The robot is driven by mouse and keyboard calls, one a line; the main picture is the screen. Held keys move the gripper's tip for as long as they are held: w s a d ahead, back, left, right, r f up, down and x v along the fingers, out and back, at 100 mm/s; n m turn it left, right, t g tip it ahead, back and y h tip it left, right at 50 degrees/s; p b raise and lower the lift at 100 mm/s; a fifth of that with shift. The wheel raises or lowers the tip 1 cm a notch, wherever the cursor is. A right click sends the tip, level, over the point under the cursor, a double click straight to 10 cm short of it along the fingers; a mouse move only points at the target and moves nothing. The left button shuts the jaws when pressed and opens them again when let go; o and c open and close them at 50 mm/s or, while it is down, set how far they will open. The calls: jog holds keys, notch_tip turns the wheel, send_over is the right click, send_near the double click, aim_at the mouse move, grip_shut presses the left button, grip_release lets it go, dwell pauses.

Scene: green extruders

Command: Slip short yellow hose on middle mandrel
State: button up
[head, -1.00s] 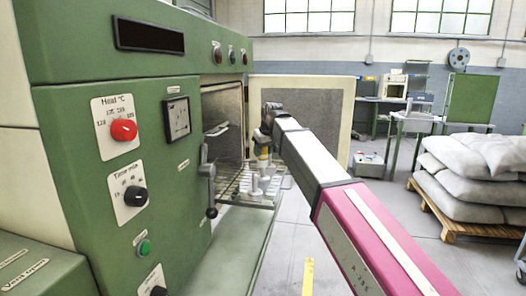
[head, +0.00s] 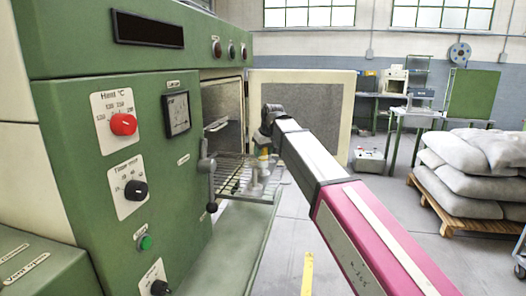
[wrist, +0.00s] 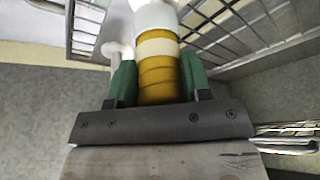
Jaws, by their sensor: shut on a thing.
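My gripper (wrist: 152,85) is shut on the short yellow hose (wrist: 160,72), with a green finger on each side of it. The hose has a pale band near its far end. A white mandrel (wrist: 154,14) lies in line with that end in the wrist view; I cannot tell whether the hose is around its tip or just before it. Another white mandrel (wrist: 114,50) shows to the left. In the head view, the hose (head: 263,154) is a small yellow patch below my wrist, above the pale mandrels (head: 255,186) on the wire rack (head: 229,178). My arm hides part of them.
The rack sticks out of the open oven chamber of the green machine (head: 85,170). The open door (head: 343,120) stands behind my arm. A lever (head: 208,180) hangs at the chamber's near edge.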

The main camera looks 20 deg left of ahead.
jog(key=shift+f, duration=0.25)
jog(key=shift+f, duration=0.75)
jog(key=shift+f, duration=0.1)
jog(key=o, duration=1.1)
jog(key=v, duration=1)
jog(key=shift+r, duration=0.4)
jog(key=shift+s, duration=0.1)
